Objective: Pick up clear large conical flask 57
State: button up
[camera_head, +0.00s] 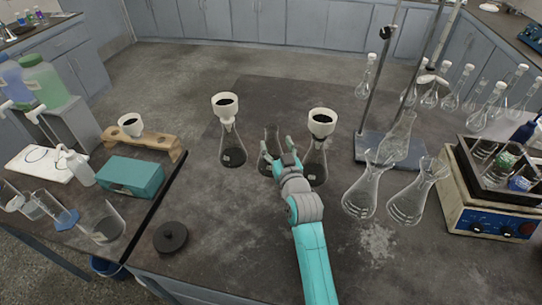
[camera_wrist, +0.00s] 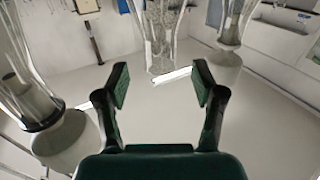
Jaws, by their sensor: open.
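A clear conical flask (camera_head: 271,140) with dark contents stands in the middle of the dark bench, partly hidden behind my gripper (camera_head: 279,153). No flask number is readable. My gripper is open, its fingers close to that flask. In the wrist view my gripper (camera_wrist: 162,83) shows two spread fingers with nothing between their pads; a clear glass vessel (camera_wrist: 160,38) shows beyond the gap. Two larger clear, empty-looking conical flasks, one at the left (camera_head: 361,193) and one at the right (camera_head: 411,199), stand to the right of my arm.
Flasks with white funnels stand left (camera_head: 232,150) and right (camera_head: 316,165) of the middle flask. A retort stand base (camera_head: 375,150) is behind the larger flasks. A shaker-like box (camera_head: 487,222) is at the right. A black disc (camera_head: 171,237) lies front left, with free bench around it.

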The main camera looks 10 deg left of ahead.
aim_at(273, 137)
jog(key=shift+x, duration=3)
jog(key=shift+f, duration=0.15)
grip_shut()
